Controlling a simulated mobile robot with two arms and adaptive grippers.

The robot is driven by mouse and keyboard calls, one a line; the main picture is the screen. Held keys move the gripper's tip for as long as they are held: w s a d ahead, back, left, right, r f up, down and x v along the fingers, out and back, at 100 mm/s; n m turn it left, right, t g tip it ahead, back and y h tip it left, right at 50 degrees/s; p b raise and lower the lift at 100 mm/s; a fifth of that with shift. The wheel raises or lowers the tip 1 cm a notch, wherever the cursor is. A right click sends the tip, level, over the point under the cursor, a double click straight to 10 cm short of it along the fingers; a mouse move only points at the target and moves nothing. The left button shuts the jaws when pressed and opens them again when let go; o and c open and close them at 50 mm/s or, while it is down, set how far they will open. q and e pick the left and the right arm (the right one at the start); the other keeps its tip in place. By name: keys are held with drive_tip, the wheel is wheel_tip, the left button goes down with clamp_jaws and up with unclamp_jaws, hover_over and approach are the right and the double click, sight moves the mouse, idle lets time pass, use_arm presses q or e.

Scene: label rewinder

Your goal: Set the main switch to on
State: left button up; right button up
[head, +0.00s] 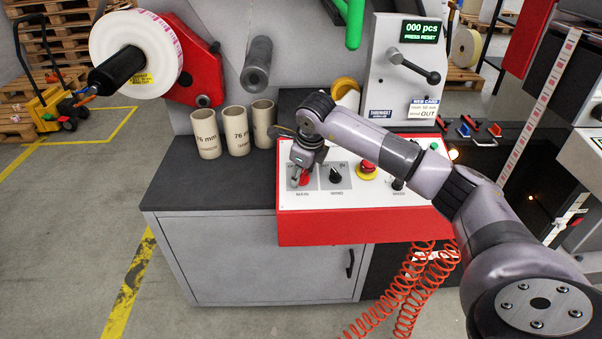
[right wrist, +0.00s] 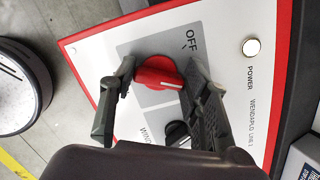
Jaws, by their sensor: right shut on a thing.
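The main switch is a red rotary knob (head: 305,180) at the left of the white control panel (head: 400,200). It also shows in the right wrist view (right wrist: 158,71). My right gripper (head: 299,176) reaches down over it from the right and is shut on it, with one finger on each side, as the right wrist view (right wrist: 160,88) shows. The knob's white line points right in that view, toward the right finger. The OFF mark (right wrist: 190,40) lies above the line's direction. The ON mark is hidden there. My left gripper is not in view.
A black wind selector (head: 335,176) and a red emergency stop (head: 367,168) sit to the right on the panel. A pale POWER lamp (right wrist: 251,47) is near. Three card cores (head: 235,131) stand left on the dark top. Orange coiled hose (head: 405,285) hangs below.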

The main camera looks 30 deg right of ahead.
idle(0.5)
drive_tip(key=o, duration=1.2)
drive_tip(key=shift+c, duration=0.2)
drive_tip(key=shift+r, duration=0.1)
drive_tip(key=v, duration=1.1)
drive_tip(key=shift+r, duration=0.45)
drive_tip(key=shift+s, duration=0.1)
